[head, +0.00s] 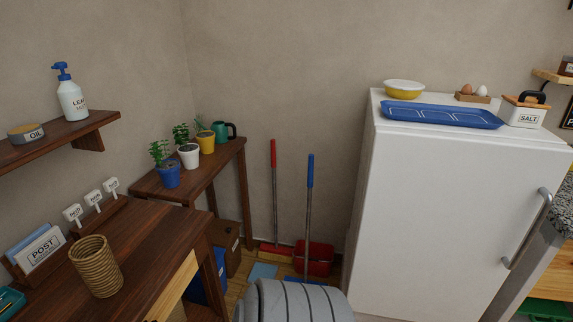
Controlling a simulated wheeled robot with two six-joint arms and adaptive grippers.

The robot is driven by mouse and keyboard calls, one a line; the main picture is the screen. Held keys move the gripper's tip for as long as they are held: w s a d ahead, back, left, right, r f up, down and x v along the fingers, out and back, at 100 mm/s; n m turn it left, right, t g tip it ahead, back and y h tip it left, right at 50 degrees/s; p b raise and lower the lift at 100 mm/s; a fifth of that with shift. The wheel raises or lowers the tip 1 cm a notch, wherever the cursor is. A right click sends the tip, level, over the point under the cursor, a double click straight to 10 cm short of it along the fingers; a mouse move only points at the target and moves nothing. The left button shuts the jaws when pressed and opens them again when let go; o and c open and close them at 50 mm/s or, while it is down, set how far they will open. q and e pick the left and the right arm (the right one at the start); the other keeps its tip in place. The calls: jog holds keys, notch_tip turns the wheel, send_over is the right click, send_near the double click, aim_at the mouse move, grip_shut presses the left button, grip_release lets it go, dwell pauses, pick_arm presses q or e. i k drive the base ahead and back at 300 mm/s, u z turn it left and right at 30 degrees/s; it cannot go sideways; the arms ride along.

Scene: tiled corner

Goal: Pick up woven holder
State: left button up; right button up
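The woven holder (97,266) is a tan, coiled, cup-shaped basket. It stands upright on the dark wooden desk (150,243) at the lower left of the head view, near the desk's front edge. Its open top faces up, and I see nothing standing out of it. Neither my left gripper nor my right gripper is in view, and nothing touches the holder from above.
A post holder (40,247) with letters stands left of the woven holder, with small white labelled tags (93,199) behind. A wooden shelf (60,137) hangs above. Potted plants (168,174) stand on the rear table. A white fridge (450,210) stands right. The desk right of the holder is clear.

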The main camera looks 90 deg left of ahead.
aim_at(99, 267)
jog(key=u, duration=1.85)
jog(key=i, duration=1.3)
jog(key=u, duration=1.8)
